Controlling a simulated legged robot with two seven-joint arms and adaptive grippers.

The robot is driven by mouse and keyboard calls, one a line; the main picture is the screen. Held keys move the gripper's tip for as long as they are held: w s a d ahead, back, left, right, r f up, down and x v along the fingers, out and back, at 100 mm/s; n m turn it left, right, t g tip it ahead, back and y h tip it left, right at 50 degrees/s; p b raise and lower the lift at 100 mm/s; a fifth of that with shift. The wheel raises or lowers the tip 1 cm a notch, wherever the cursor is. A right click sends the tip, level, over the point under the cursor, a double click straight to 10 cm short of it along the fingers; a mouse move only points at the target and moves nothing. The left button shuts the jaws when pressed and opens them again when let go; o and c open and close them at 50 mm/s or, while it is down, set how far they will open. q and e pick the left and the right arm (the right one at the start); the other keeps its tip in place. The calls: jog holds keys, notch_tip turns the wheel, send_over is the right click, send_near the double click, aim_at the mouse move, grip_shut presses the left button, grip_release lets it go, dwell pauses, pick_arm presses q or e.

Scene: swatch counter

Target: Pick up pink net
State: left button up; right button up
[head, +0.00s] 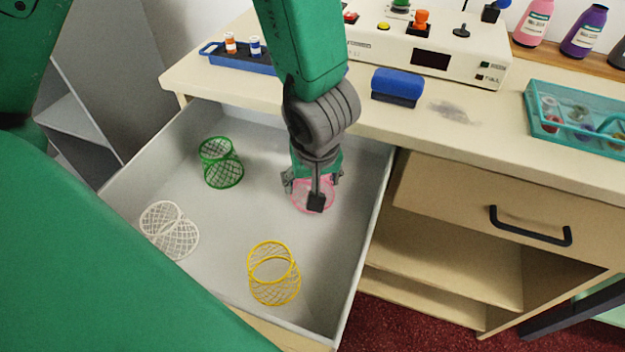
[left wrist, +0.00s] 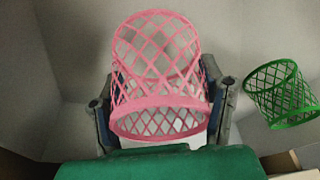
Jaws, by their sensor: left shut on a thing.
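The pink net (head: 301,199) is an open lattice basket in the drawer, partly hidden behind my left gripper (head: 313,183) in the head view. In the left wrist view the pink net (left wrist: 160,104) fills the middle of the picture. The fingers of my left gripper (left wrist: 163,105) lie along both of its sides and are shut on it. The head view does not clearly show whether the net touches the drawer floor. My right gripper is not in view.
The open grey drawer (head: 215,285) also holds a green net (head: 222,165), a white net (head: 170,230) and a yellow net (head: 273,275), all apart from the gripper.

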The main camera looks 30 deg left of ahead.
pick_arm(q)
notch_tip(320, 180, up, 16)
jog(key=p, duration=0.9)
jog(key=shift+f, duration=0.15)
